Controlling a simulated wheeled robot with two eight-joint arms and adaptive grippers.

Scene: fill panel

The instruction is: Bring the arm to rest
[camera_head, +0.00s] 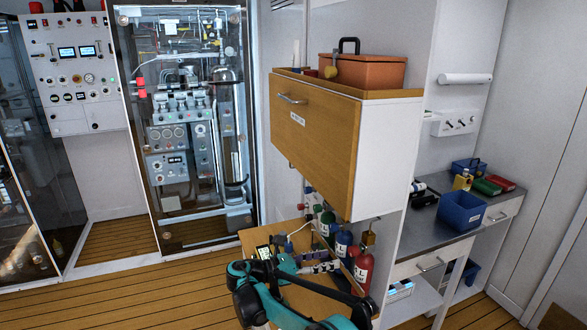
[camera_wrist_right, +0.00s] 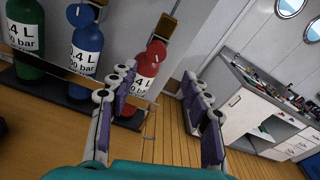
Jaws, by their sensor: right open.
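My right arm, teal and black, enters the head view from the bottom centre. Its gripper (camera_head: 318,262) is beside the gas cylinders below the wooden cabinet, partly hidden by the arm. In the right wrist view the gripper (camera_wrist_right: 158,88) has its purple-padded fingers spread wide, with nothing between the pads. A red cylinder (camera_wrist_right: 145,72) stands beyond the left finger, which overlaps it in the picture. Blue (camera_wrist_right: 87,48) and green (camera_wrist_right: 27,40) cylinders stand to its left. The red cylinder also shows in the head view (camera_head: 363,268). My left gripper is out of view.
The wooden cabinet (camera_head: 312,140) overhangs the cylinders and carries an orange toolbox (camera_head: 375,72). A workbench (camera_head: 430,248) with a blue bin (camera_head: 461,212) stands right. A glass-fronted equipment cabinet (camera_head: 185,110) stands behind. Plank floor (camera_head: 110,290) is open at the left.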

